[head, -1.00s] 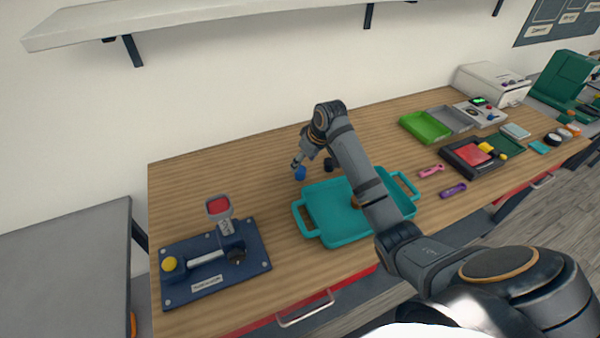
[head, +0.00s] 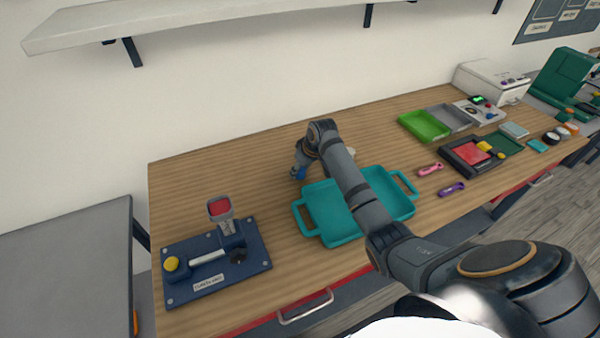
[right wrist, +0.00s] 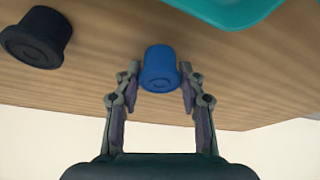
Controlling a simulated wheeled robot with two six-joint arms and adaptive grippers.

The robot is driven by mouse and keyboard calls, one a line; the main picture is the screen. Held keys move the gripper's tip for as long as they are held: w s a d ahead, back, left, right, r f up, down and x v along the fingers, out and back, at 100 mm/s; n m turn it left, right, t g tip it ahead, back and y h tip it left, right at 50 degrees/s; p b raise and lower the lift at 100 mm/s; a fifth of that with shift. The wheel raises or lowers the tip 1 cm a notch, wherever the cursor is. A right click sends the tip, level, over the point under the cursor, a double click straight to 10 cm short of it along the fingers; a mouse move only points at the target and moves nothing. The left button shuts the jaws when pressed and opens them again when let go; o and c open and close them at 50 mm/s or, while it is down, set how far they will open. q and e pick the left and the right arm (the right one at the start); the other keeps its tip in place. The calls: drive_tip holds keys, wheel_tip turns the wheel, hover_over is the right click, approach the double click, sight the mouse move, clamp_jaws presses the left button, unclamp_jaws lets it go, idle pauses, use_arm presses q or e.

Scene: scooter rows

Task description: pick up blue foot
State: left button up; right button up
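The blue foot (head: 301,173) is a small blue cup-like piece standing on the wooden table, left of the teal tray. In the right wrist view the blue foot (right wrist: 160,69) sits between the two fingertips of my right gripper (right wrist: 160,78). The fingertips meet its sides with no clear gap, so the gripper looks shut on it. In the head view my right gripper (head: 299,168) is down at the foot, partly hidden by its own wrist. My left gripper is not in view.
A black foot (right wrist: 36,38) stands close by in the right wrist view; my arm hides it in the head view. The teal tray (head: 325,237) lies just right of the blue foot. A navy fixture (head: 180,291) stands front left. A beige piece (head: 351,152) shows behind my arm.

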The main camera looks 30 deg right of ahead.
drive_tip(key=c, duration=0.6)
drive_tip(key=shift+w+r, duration=0.1)
drive_tip(key=shift+r, duration=0.2)
wheel_tip(320, 180, up, 2)
drive_tip(key=shift+r+b, duration=0.2)
drive_tip(key=shift+b, duration=0.6)
drive_tip(key=s+d+r+b, duration=0.1)
drive_tip(key=s+d+r, duration=0.1)
drive_tip(key=s+r, duration=0.1)
drive_tip(key=s+d+r+b, duration=0.1)
drive_tip(key=s+d+r, duration=0.1)
drive_tip(key=s, duration=0.3)
drive_tip(key=s+d+r+b, duration=0.1)
drive_tip(key=s+d+r, duration=0.2)
drive_tip(key=s+r, duration=0.1)
drive_tip(key=shift+s+r, duration=0.15)
drive_tip(key=shift+r, duration=0.35)
